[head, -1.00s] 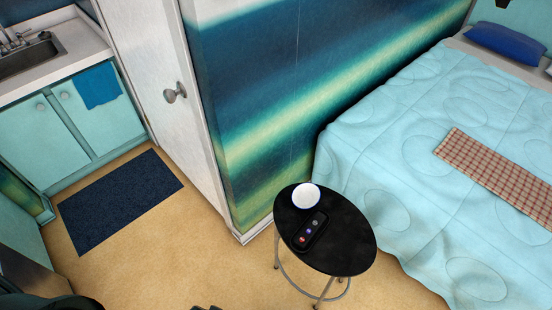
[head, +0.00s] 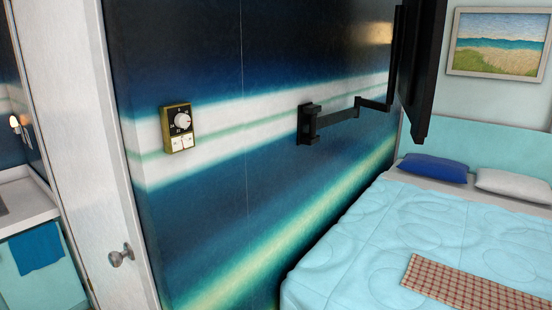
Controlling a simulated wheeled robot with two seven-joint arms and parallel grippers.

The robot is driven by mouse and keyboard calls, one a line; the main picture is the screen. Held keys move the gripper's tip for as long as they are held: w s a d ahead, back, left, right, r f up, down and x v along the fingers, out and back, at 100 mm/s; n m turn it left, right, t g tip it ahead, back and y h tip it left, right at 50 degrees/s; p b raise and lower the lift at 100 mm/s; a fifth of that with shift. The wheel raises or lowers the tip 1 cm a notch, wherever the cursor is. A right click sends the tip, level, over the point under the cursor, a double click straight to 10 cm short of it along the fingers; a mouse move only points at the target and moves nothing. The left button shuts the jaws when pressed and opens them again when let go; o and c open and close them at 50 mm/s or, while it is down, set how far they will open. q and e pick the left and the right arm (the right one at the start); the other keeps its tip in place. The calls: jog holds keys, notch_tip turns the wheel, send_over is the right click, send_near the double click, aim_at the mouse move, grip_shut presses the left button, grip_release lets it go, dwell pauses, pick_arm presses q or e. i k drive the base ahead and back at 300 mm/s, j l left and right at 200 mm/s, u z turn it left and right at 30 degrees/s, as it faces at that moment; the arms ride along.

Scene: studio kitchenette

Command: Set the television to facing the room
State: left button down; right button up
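The television (head: 426,65) is a thin black panel at the upper right of the head view, seen nearly edge-on. Its top is cut off by the picture edge. It hangs on a black jointed wall arm (head: 340,118) that reaches out from a bracket on the blue striped wall. Neither of my grippers is in view.
The bed (head: 400,235) with a checked runner (head: 465,287) and pillows fills the right below the television. A wall dial (head: 179,128) is left of the bracket. A white door (head: 90,130) and counter (head: 25,205) are at the left.

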aim_at(419, 33)
jog(key=i+l, duration=0.1)
jog(key=l, duration=0.45)
jog(key=l+z, duration=0.1)
jog(key=l, duration=0.4)
jog(key=i+l, duration=0.15)
jog(key=l, duration=0.4)
jog(key=i+l+z, duration=0.1)
jog(key=l, duration=0.4)
